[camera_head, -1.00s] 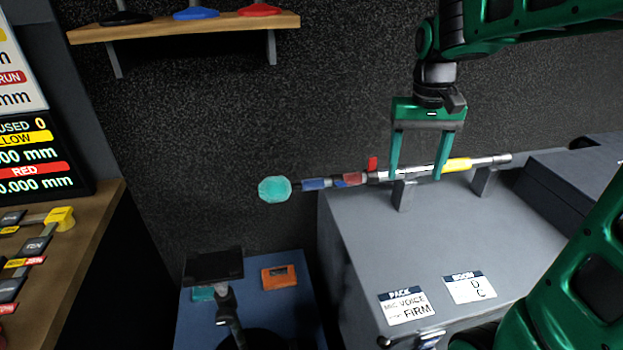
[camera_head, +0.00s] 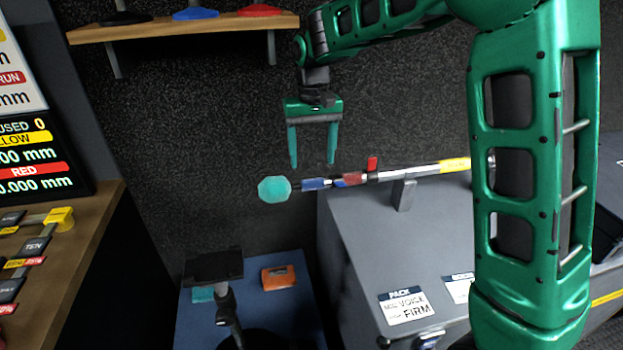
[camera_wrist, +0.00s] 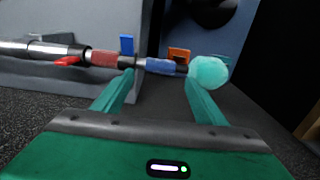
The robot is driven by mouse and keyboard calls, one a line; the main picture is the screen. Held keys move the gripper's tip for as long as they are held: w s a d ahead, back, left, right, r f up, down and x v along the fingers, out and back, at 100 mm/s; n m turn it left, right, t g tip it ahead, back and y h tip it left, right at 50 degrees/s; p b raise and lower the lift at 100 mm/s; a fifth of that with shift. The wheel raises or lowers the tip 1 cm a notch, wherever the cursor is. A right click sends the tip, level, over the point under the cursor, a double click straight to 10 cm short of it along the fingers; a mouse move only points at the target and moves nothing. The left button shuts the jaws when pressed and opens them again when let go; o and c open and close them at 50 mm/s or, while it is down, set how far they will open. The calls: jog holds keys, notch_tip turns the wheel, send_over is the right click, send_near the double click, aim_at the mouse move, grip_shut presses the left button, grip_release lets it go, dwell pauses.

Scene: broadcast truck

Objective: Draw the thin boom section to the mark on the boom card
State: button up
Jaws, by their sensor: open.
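The boom pole (camera_head: 400,172) lies level across a grey case, with a teal ball (camera_head: 274,189) at its left end. Its thin end has a blue band (camera_head: 315,184) and a red band (camera_head: 349,179); a red lever (camera_head: 372,163) stands up beside them, and a yellow band (camera_head: 454,165) is farther right. My gripper (camera_head: 312,165) is open and empty, pointing down just above the blue band. In the wrist view the blue band (camera_wrist: 160,66) shows between the fingers, with a blue lever (camera_wrist: 126,44) nearby. The boom card (camera_head: 458,288) is partly hidden by my arm.
The grey case (camera_head: 365,250) bears a support bracket (camera_head: 403,194) and a pack card (camera_head: 406,307). Left below are a blue box top (camera_head: 290,310) with an orange item (camera_head: 278,277), and a dark stand (camera_head: 214,267). A wooden shelf (camera_head: 150,28) is above. The wall behind is close.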

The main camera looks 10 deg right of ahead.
aim_at(312, 180)
notch_tip(312, 180, down, 7)
jog(key=shift+f, duration=0.2)
dwell(0.3)
jog(key=c, duration=1.5)
jog(key=a, duration=1.7)
jog(key=shift+a, duration=0.1)
jog(key=o, duration=1.5)
